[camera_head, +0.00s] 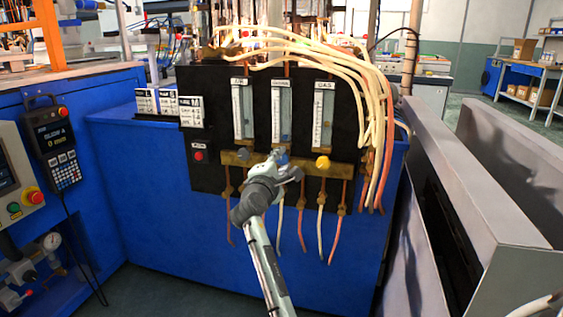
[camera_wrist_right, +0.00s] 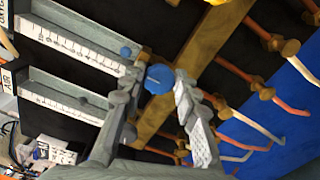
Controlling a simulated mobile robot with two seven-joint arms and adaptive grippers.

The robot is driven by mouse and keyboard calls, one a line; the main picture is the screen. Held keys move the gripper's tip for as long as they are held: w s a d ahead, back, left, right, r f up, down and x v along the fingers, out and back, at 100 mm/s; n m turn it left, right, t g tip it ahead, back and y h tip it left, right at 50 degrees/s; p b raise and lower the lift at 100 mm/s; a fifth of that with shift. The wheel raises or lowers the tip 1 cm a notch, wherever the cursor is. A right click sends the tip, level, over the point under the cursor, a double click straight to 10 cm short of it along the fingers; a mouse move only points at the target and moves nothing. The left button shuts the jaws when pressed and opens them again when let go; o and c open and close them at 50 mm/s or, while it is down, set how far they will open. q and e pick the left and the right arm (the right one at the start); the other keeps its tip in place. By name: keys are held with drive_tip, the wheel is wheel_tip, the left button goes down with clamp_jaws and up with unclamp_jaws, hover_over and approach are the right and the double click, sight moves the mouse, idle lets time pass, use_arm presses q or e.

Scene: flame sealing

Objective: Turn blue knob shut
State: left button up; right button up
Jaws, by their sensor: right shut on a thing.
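The blue knob (camera_wrist_right: 159,79) sits on the brass bar (camera_wrist_right: 222,28), between the two fingertips of my right gripper (camera_wrist_right: 155,92) in the right wrist view. In the head view my right gripper (camera_head: 275,164) reaches up to the middle of the brass bar (camera_head: 235,158) and is shut on the blue knob (camera_head: 281,153), which it partly hides. How far the knob is turned cannot be told. My left gripper is not in view.
A yellow knob (camera_head: 322,162) is close on the right, under the GAS flow tube (camera_head: 323,115). Pale hoses (camera_head: 375,90) hang down the panel's right side. A grey metal enclosure (camera_head: 485,220) stands at the right. A pendant (camera_head: 53,140) hangs at the left.

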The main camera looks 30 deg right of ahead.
drive_tip(key=o, duration=1.1)
drive_tip(key=shift+o, duration=0.2)
